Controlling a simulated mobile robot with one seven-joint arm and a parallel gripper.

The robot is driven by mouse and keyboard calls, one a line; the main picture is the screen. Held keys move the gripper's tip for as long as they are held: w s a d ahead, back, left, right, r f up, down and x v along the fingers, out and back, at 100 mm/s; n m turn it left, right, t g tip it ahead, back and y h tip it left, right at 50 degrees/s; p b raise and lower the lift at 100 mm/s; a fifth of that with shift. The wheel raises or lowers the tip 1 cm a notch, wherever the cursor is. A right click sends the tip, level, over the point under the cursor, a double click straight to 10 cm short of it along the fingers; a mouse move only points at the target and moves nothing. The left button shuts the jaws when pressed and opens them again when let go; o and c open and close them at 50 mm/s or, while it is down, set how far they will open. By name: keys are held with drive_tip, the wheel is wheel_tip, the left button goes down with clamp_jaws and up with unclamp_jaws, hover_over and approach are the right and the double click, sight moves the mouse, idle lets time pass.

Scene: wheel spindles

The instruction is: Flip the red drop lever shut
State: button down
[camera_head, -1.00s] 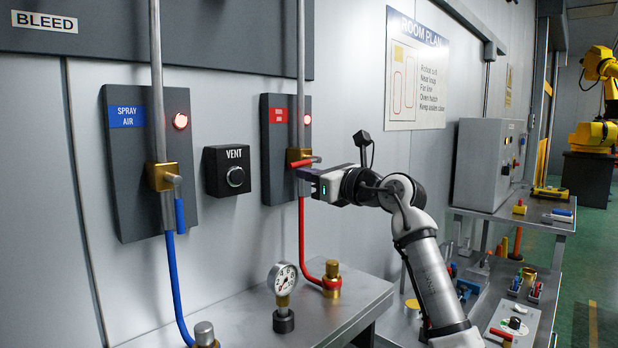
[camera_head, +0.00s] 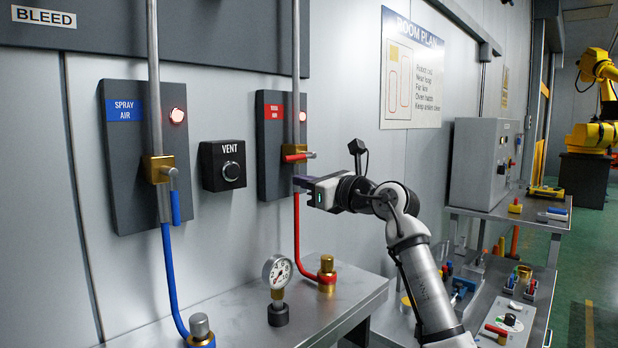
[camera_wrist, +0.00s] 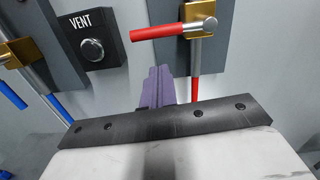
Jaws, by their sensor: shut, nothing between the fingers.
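The red drop lever (camera_head: 295,157) sits on the brass valve body (camera_head: 294,149) of the red air line. It lies level, across the pipe, with its red sleeve pointing left in the wrist view (camera_wrist: 158,32). My gripper (camera_head: 301,182) is just below the lever, in front of the red hose, with a small gap to the lever. In the wrist view, its purple fingers (camera_wrist: 157,88) are together and empty, below and beside the red sleeve. No contact with the lever shows.
To the left are the VENT button box (camera_head: 222,164) and the spray air valve with a blue lever (camera_head: 175,207) hanging down. A pressure gauge (camera_head: 277,272) and a brass fitting (camera_head: 327,268) stand on the steel bench (camera_head: 240,318) below.

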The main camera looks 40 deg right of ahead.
drive_tip(key=s+f+b, duration=0.1)
drive_tip(key=s+b, duration=0.1)
drive_tip(key=s, duration=0.8)
drive_tip(key=shift+s+d+f+b, duration=0.15)
drive_tip(key=shift+d+f+b, duration=0.2)
drive_tip(key=shift+d, duration=0.1)
